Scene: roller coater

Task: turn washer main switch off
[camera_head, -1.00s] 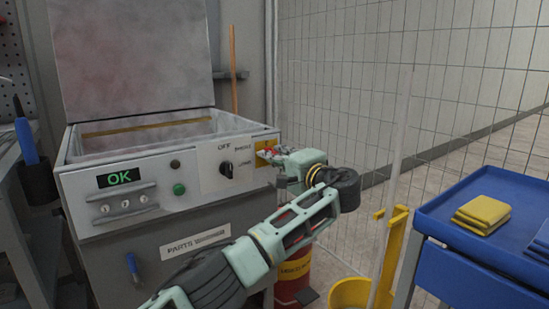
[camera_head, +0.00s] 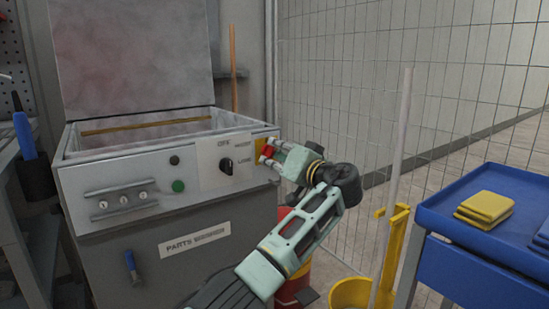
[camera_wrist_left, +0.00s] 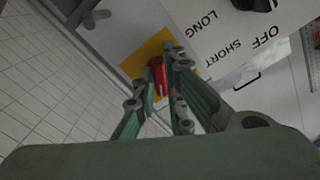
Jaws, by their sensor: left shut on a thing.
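The parts washer (camera_head: 150,190) stands at the left with its lid up. Its red main switch (camera_head: 267,151) sits on a yellow plate (camera_head: 259,145) at the right end of the front panel. My left gripper (camera_head: 269,154) is at the switch, its fingers on either side of the red handle. In the left wrist view, the red handle (camera_wrist_left: 157,76) is between the two fingers, which are shut on it, in front of the yellow plate (camera_wrist_left: 148,52). The fingers partly hide the switch. No lit text shows on the panel. My right gripper is not in view.
A black selector knob (camera_head: 226,166) and a green button (camera_head: 178,186) are on the panel left of the switch. A yellow bucket (camera_head: 350,292) with a mop stands at right, beside a blue cart (camera_head: 470,262) with yellow cloths (camera_head: 486,207). A wire fence is behind.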

